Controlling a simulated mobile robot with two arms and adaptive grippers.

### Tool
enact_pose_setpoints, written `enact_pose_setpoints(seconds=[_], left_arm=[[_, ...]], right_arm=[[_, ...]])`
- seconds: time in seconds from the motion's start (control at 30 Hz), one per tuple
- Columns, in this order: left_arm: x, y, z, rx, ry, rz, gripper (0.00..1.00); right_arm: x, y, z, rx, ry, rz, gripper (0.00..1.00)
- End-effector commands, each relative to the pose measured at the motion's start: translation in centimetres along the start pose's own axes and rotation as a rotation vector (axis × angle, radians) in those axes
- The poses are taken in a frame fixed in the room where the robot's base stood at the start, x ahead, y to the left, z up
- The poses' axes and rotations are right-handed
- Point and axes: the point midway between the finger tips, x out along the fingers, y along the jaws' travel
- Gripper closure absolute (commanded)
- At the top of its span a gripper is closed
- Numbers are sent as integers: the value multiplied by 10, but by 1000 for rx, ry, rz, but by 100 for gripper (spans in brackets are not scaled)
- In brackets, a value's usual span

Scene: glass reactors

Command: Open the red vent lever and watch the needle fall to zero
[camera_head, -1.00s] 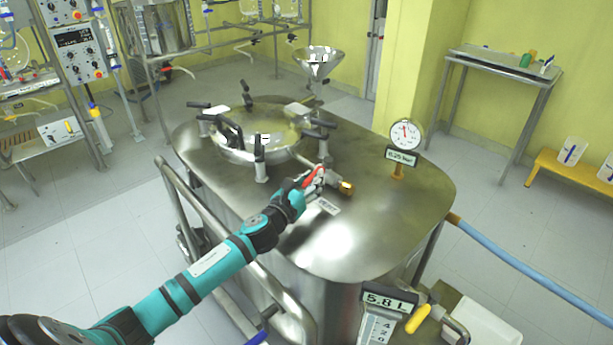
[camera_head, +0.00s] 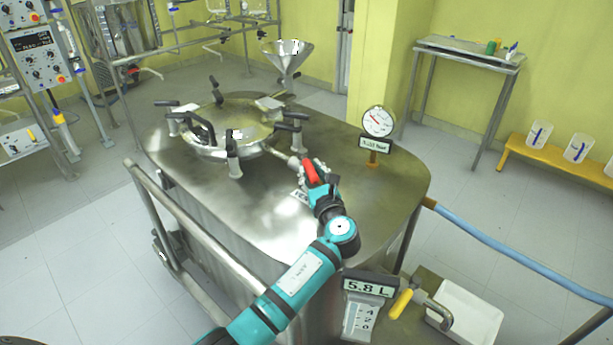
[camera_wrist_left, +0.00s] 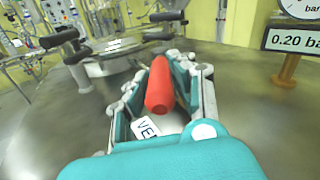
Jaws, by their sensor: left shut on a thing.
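The red vent lever (camera_head: 309,173) sits on the steel vessel lid, in front of the round manway. My left gripper (camera_head: 315,180) is around it. In the left wrist view the red lever (camera_wrist_left: 160,88) lies between the two fingers of my left gripper (camera_wrist_left: 163,75), which is shut on it. A pressure gauge (camera_head: 378,121) stands on the lid to the right; its needle points to the upper left. The readout under it shows 0.20 bar in the left wrist view (camera_wrist_left: 292,40). The valve body is largely hidden by the gripper. My right gripper is not in view.
The manway (camera_head: 228,138) has several black-handled clamps close to the gripper's left. A steel rail (camera_head: 205,250) runs along the vessel's front left. A 5.8 L readout (camera_head: 370,287) stands at the lower right. The lid's right part is clear.

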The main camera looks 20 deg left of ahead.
Motion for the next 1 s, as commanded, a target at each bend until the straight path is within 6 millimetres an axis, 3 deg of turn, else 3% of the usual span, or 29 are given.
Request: enact_pose_setpoints(seconds=[0.57, 0.6, 0.73, 0.77, 1.0], left_arm=[[0, -4, 1, -2, -8, 30, 100], [1, -4, 1, -2, -7, 29, 74], [0, -4, 1, -2, -7, 30, 57], [0, -4, 1, -1, -7, 30, 53], [0, -3, 0, -1, -6, 31, 53]], right_arm=[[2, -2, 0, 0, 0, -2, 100], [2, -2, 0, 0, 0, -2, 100], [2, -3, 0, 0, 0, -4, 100], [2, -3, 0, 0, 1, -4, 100], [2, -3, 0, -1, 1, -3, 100]])
